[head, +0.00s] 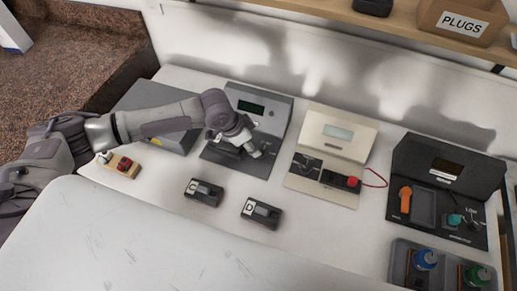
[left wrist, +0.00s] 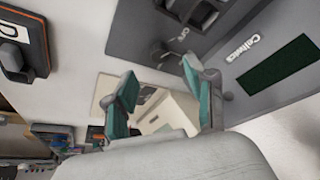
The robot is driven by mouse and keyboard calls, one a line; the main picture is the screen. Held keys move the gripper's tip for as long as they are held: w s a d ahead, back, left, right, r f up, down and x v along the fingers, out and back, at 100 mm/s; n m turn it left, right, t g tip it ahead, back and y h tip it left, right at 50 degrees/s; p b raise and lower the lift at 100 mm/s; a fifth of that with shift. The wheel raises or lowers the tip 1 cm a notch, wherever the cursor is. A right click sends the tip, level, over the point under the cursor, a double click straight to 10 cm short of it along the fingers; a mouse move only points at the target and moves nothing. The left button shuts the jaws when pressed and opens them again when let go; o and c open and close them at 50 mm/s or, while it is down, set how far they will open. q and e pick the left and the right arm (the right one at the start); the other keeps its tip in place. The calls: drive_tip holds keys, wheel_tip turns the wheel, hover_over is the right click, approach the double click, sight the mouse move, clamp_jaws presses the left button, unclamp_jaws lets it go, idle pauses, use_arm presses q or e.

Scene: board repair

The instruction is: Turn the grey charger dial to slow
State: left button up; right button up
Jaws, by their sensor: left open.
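The grey charger (head: 281,107) stands at the back of the bench, with a dark display and a darker front plate. In the left wrist view the grey charger (left wrist: 240,92) shows its dark green screen, lettering and a small label that seems to read OFF. A small dark knob (left wrist: 158,50), apparently the dial, sits beside that label; its setting cannot be read. My left gripper (head: 250,151) is over the front plate and hides part of it. In its wrist view the left gripper (left wrist: 158,69) is open, its teal-padded fingertips on either side of the knob's line; contact cannot be told.
A cream charger (head: 350,147) with a red-buttoned tester stands to the right, and a dark station (head: 470,181) farther right. Modules C (head: 204,192) and D (head: 262,212) lie in front. A wooden block with red parts (head: 125,167) lies left.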

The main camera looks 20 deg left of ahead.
use_arm(q)
drive_tip(key=x, duration=0.6)
drive_tip(key=shift+w+d+f, duration=0.1)
drive_tip(key=shift+d+f, duration=0.05)
drive_tip(key=shift+f, duration=0.05)
clamp_jaws()
